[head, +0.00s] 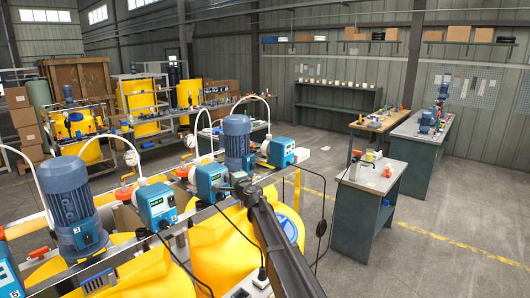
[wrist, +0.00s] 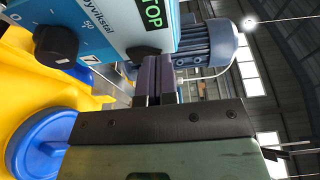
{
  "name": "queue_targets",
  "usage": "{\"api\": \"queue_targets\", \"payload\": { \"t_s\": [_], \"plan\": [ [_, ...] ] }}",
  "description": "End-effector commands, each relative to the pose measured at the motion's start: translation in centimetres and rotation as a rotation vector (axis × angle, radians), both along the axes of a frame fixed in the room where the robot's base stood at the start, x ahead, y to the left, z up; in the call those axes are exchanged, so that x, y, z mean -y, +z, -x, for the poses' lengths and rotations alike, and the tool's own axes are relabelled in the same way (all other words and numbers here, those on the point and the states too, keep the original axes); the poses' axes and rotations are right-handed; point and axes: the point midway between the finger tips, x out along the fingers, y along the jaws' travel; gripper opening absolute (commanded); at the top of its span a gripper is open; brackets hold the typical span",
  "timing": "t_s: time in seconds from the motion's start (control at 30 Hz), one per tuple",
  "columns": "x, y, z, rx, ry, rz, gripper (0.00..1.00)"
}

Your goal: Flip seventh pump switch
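The pump marked 7 fills the upper left of the wrist view, with a blue and white face (wrist: 115,28), a black round knob (wrist: 56,46) and a dark display whose green letters read "TOP" as far as they show. I cannot make out its switch; the fingers may hide it. My gripper (wrist: 157,62) has its two dark fingers side by side, close together, with nothing seen between them. They lie right beside the pump's face; contact cannot be told. In the head view my gripper (head: 240,180) is next to a blue pump (head: 210,180), whose number is unreadable.
Blue motors (head: 68,200) and more blue pumps (head: 157,203) stand close by on the yellow tanks (head: 130,268). White hoses (head: 112,148) arch above them. A blue tank lid (wrist: 40,140) lies below the pump. Open floor (head: 440,240) is at the right, beyond a grey workbench (head: 352,225).

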Motion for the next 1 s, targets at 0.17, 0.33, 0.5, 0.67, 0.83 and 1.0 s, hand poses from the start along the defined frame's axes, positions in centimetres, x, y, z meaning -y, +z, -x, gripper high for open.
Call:
{"api": "queue_targets", "payload": {
  "t_s": [0.17,0.33,0.5,0.67,0.83,1.0],
  "plan": [
    [-0.3,0.0,-0.4,0.000,0.000,0.000,0.00],
    [-0.2,0.0,-0.4,0.000,0.000,0.000,0.00],
    [0.7,0.0,1.2,0.000,-0.001,0.000,0.00],
    [1.8,0.0,3.0,0.000,-0.001,0.000,0.00],
    [3.0,0.0,4.8,0.000,-0.001,0.000,0.00],
    [3.4,0.0,5.5,0.000,0.000,0.000,0.00]
  ]
}}
